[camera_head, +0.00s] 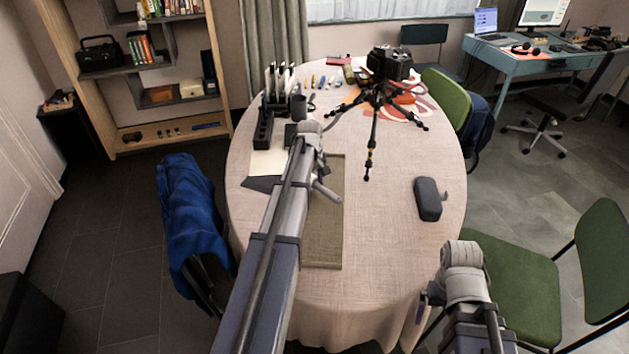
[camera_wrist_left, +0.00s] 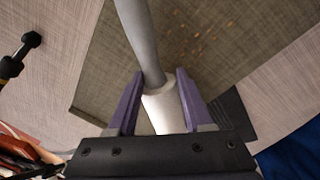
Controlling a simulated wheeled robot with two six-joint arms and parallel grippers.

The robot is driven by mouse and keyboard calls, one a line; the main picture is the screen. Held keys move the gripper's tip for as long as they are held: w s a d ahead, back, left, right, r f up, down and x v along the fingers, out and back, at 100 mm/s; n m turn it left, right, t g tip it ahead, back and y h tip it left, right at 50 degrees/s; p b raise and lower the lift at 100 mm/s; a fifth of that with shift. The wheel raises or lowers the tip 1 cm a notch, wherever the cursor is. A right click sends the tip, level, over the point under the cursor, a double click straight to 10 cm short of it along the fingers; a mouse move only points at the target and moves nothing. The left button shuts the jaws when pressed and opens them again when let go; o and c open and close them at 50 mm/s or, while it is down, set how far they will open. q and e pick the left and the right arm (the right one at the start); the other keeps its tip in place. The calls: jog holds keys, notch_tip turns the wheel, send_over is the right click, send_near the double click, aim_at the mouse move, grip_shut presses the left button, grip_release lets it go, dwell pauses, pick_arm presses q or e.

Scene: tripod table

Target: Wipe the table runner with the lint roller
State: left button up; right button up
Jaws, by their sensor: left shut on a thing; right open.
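The table runner (camera_head: 325,235) is a brown-green woven strip on the round table, partly hidden by my left arm. In the left wrist view the runner (camera_wrist_left: 215,75) shows small brown specks (camera_wrist_left: 205,42) on it. My left gripper (camera_wrist_left: 158,88) is shut on the lint roller (camera_wrist_left: 142,38), above the runner. The roller's grey part points away from the gripper and its pale, wider part sits between the purple fingers. In the head view a grey end of the lint roller (camera_head: 326,192) shows beside my left wrist. My right gripper (camera_head: 428,298) is open at the table's right front edge, its fingers only partly visible.
A camera on a black tripod (camera_head: 375,100) stands behind the runner. A dark case (camera_head: 428,199) lies to the right. A black holder (camera_head: 263,130) and a mug (camera_head: 299,107) stand at the left back. Green chairs (camera_head: 518,285) flank the table.

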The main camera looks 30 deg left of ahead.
pick_arm(q)
jog(key=shift+s+d, duration=0.3)
jog(key=shift+s, duration=0.35)
jog(key=shift+s+d, duration=0.3)
jog(key=shift+s, duration=0.35)
jog(key=shift+s, duration=0.1)
jog(key=shift+s+d+f, duration=0.1)
jog(key=shift+s+d, duration=0.3)
jog(key=shift+s, duration=0.4)
jog(key=shift+s+d, duration=0.35)
jog(key=shift+s, duration=0.4)
jog(key=shift+s+d, duration=0.1)
jog(key=shift+s, duration=0.1)
grip_shut()
jog(key=shift+s, duration=0.1)
jog(key=shift+s+d, duration=0.4)
jog(key=shift+s, duration=0.45)
jog(key=shift+s+d, duration=0.4)
jog(key=shift+s, duration=0.45)
jog(key=shift+a, duration=0.15)
